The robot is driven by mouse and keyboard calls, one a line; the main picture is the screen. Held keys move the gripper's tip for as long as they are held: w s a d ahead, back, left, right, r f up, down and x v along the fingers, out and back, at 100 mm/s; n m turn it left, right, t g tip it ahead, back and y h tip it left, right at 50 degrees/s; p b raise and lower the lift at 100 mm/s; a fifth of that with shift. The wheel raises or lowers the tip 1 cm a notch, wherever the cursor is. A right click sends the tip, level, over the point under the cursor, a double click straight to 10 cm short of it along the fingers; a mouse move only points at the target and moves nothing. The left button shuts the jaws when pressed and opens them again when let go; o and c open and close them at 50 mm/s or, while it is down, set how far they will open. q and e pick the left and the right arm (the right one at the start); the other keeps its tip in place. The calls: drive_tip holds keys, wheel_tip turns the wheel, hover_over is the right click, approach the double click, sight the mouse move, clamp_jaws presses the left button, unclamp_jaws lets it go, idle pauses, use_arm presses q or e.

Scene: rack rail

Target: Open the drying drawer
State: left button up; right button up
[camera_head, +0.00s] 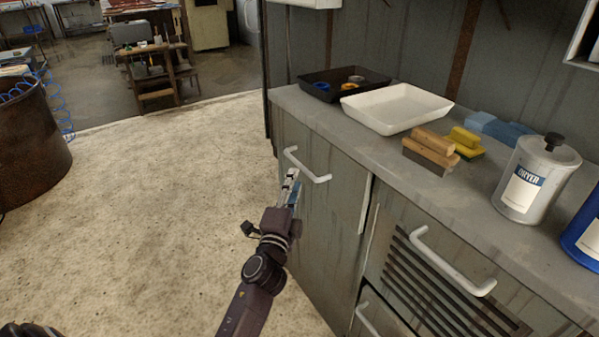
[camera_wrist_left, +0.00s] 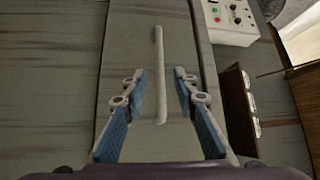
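A grey cabinet front (camera_head: 320,215) carries a white bar handle (camera_head: 307,168) near its top. A slatted front (camera_head: 440,290) with its own white handle (camera_head: 450,265) is to the right. A lower front with another white handle (camera_head: 368,321) is partly cut off. All these fronts look shut; which is the drying drawer I cannot tell. My left gripper (camera_head: 291,184) is close to the leftmost handle. In the left wrist view, my left gripper (camera_wrist_left: 159,72) is open, with that handle (camera_wrist_left: 160,95) between its blue-padded fingers and no visible grip. My right gripper is not in view.
The worktop (camera_head: 460,215) holds a black tray (camera_head: 318,92), a white tray (camera_head: 385,122), brushes (camera_head: 432,150), a dryer can (camera_head: 530,185) and a blue can (camera_head: 585,235). The concrete floor (camera_head: 150,220) left of the cabinet is clear. A rusty drum (camera_head: 30,150) stands far left.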

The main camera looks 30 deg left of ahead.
sight(300, 163)
use_arm(q)
drive_tip(key=x, duration=0.7)
drive_tip(key=shift+w+a, duration=0.1)
drive_tip(key=shift+w, duration=0.15)
clamp_jaws()
